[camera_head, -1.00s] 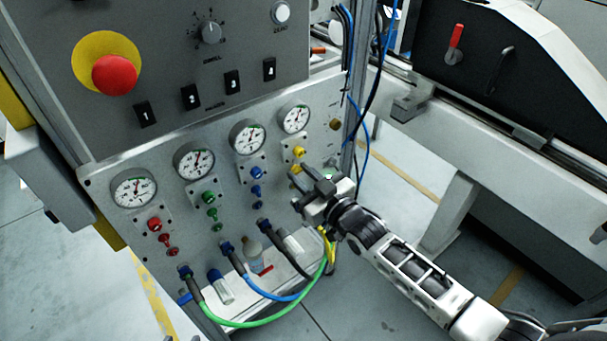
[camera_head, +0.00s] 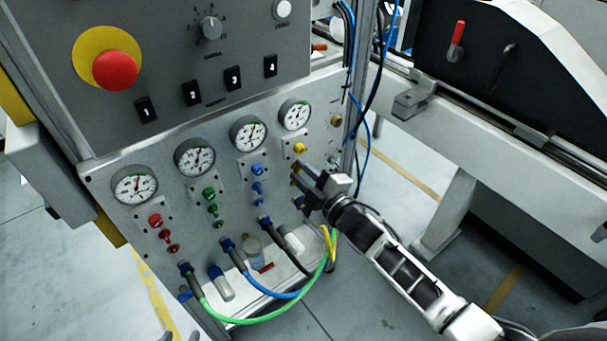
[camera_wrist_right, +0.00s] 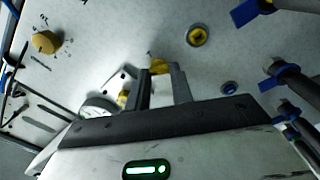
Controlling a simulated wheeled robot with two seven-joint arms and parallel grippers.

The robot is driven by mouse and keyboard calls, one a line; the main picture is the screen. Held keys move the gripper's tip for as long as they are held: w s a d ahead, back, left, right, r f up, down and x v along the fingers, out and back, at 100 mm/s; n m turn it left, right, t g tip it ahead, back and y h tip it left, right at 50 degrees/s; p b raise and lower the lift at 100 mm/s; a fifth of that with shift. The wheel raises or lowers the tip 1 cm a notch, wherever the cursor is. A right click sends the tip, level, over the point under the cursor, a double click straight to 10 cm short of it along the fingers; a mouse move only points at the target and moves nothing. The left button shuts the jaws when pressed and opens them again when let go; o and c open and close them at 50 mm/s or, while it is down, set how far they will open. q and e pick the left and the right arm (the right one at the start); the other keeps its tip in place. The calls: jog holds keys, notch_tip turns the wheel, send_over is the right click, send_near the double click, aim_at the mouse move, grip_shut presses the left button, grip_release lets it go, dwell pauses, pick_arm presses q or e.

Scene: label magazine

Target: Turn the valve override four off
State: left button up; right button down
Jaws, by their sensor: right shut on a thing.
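Valve override four is the small yellow handle below the fourth gauge (camera_head: 295,115) and the upper yellow knob (camera_head: 299,148). In the head view my right gripper (camera_head: 298,174) covers most of this handle. In the right wrist view the yellow handle (camera_wrist_right: 158,66) shows at the tips of my right gripper (camera_wrist_right: 162,75), between its two dark fingers, which are shut on it. The angle of the handle is hard to tell. Light grey tips at the bottom edge of the head view look like my left gripper (camera_head: 180,337); its opening cannot be made out.
Red (camera_head: 168,237), green (camera_head: 213,209) and blue (camera_head: 257,188) handles sit left on the same panel. Hoses, including a green one (camera_head: 240,321), loop below. A red emergency button (camera_head: 115,70) and several black switches are above. Blue cables hang at the panel's right edge.

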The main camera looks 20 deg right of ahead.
jog(key=n+b, duration=0.1)
jog(key=n, duration=0.4)
jog(key=shift+f, duration=0.2)
jog(key=shift+n, duration=0.3)
jog(key=c, duration=1.2)
grip_release()
jog(key=b+v, duration=0.1)
jog(key=v, duration=1.5)
jog(key=shift+r+b, duration=0.15)
jog(key=shift+b, duration=0.15)
